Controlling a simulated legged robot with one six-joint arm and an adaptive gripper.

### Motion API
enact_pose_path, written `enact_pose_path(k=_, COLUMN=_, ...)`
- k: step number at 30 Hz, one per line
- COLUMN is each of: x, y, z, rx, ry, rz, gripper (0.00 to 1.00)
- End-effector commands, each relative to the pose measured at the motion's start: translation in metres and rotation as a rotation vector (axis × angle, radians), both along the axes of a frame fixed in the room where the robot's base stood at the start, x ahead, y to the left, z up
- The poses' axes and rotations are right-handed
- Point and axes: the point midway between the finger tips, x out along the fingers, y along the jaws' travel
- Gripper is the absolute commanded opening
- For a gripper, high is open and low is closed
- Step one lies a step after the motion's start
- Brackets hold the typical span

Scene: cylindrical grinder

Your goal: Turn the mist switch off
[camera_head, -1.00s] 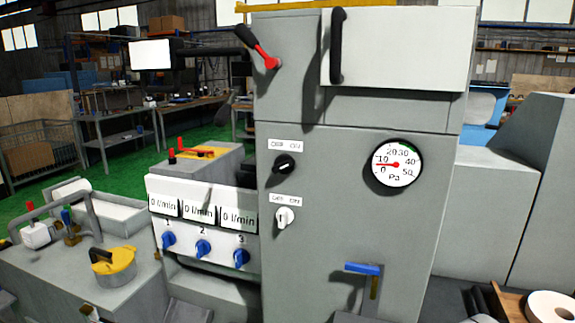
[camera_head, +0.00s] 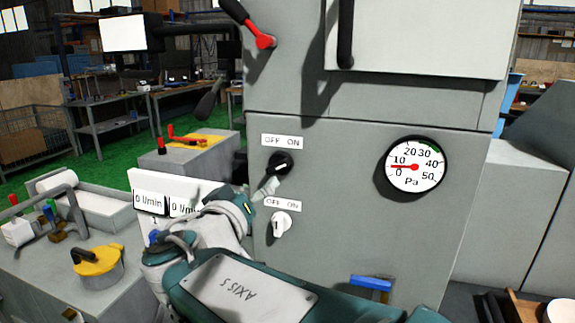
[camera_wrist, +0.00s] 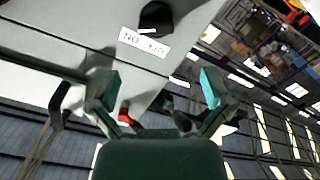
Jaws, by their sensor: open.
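Two rotary switches sit on the grey cabinet front in the head view, each under an OFF ON label. The upper switch (camera_head: 279,163) is black; the lower switch (camera_head: 281,225) is white. No lettering shows which one is the mist switch. Which way the black knob points is unclear; the white handle looks near upright. My gripper (camera_head: 250,202) is just left of and below the black switch, partly hidden by its own wrist. In the wrist view my gripper (camera_wrist: 162,88) has its fingers spread and empty. A black knob (camera_wrist: 157,17) and its upside-down label lie beyond the fingers.
A round gauge (camera_head: 415,167) is to the right on the cabinet. A red-tipped lever (camera_head: 262,40) and a door handle (camera_head: 345,35) are above. A blue-handled part (camera_head: 371,283) juts out below. The flow meter panel (camera_head: 150,203) is partly behind my arm.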

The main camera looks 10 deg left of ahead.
Motion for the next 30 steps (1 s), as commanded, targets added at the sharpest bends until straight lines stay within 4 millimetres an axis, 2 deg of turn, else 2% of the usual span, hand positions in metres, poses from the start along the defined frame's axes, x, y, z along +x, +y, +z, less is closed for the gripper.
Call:
enact_pose_path(k=12, x=0.071, y=-0.005, z=-0.002, rx=-0.004, ry=0.003, rz=-0.007, gripper=1.0)
enact_pose_path(k=18, x=0.097, y=-0.008, z=-0.001, rx=-0.003, ry=0.004, rz=-0.006, gripper=1.0)
enact_pose_path(k=23, x=0.105, y=-0.01, z=-0.001, rx=-0.003, ry=0.003, rz=-0.005, gripper=1.0)
enact_pose_path(k=29, x=0.106, y=-0.009, z=-0.001, rx=-0.003, ry=0.004, rz=-0.004, gripper=1.0)
enact_pose_path(k=30, x=0.106, y=-0.009, z=-0.001, rx=-0.003, ry=0.004, rz=-0.004, gripper=0.96)
